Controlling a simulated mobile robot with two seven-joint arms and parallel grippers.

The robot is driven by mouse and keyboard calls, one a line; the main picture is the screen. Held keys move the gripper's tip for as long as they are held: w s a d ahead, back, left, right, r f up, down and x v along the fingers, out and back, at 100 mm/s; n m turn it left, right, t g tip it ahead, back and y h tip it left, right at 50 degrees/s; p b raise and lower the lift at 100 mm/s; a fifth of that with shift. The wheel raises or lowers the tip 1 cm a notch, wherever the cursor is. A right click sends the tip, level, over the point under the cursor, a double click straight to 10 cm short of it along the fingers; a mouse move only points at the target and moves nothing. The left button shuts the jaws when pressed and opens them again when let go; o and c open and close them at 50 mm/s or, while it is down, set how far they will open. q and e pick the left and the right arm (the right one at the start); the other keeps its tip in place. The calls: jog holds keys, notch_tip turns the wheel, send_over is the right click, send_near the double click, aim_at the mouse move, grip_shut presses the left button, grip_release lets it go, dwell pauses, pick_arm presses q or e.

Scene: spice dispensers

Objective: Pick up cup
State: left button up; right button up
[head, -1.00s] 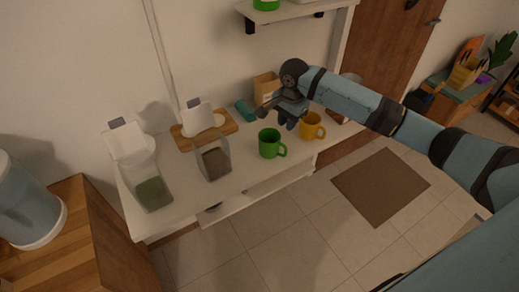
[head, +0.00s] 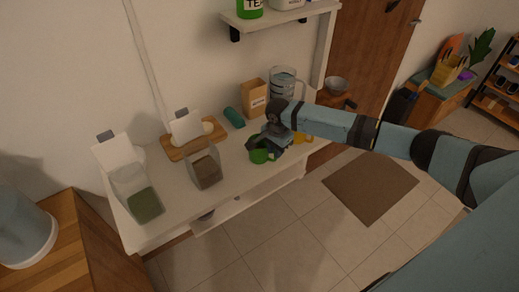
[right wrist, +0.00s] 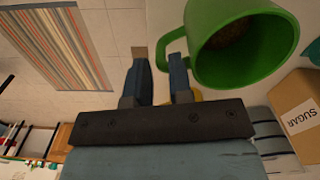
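The green cup (head: 258,157) stands on the white counter, partly hidden by my right gripper (head: 274,138). In the right wrist view the green cup (right wrist: 248,52) shows large at upper right, its opening facing the camera and something brown inside. My right gripper (right wrist: 158,72) is open there, with a gap between its two fingers. The cup's handle (right wrist: 168,40) is close to the fingertips; I cannot tell whether it lies fully between them. A yellow cup (head: 302,138) is mostly hidden behind my right arm. My left gripper is not in view.
On the counter (head: 222,200) stand a dispenser with brown spice (head: 206,170), one with green spice (head: 143,202), a teal cylinder (head: 234,117), a sugar carton (head: 253,98) and a glass pitcher (head: 283,88). A shelf (head: 280,20) hangs above. The floor in front is clear.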

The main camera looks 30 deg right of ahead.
notch_tip(320, 180, down, 2)
jog(key=shift+f, duration=0.1)
grip_shut()
jog(key=shift+r, duration=0.2)
